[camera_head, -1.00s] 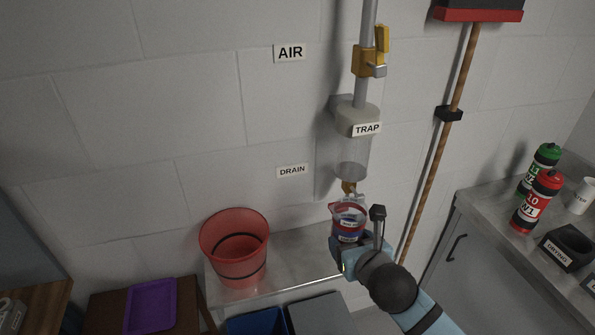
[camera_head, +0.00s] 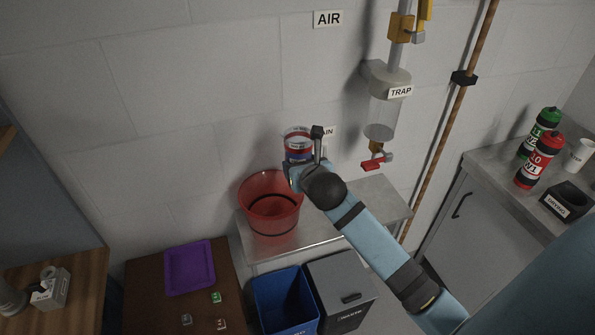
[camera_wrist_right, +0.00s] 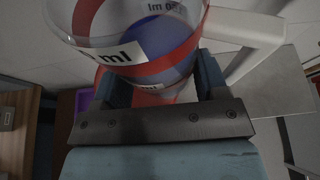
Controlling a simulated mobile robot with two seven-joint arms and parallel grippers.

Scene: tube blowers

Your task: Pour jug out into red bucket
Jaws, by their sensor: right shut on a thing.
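The jug (camera_head: 298,146) is clear with red and blue bands. In the head view it is upright or nearly so, held above and slightly right of the red bucket's far rim. My right gripper (camera_head: 297,167) is shut on it. In the right wrist view the jug (camera_wrist_right: 135,45) fills the top, between the fingers of my right gripper (camera_wrist_right: 152,90), with its pale handle at the right. The red bucket (camera_head: 270,215) stands upright on the metal shelf, its mouth open upward. Whether the jug holds liquid is hard to tell. My left gripper is not in view.
The trap (camera_head: 385,95) hangs on the wall, with a red-handled drain valve (camera_head: 375,163) below it, right of the jug. The metal shelf (camera_head: 375,205) is clear right of the bucket. A blue bin (camera_head: 285,300) and a grey bin (camera_head: 340,285) stand below.

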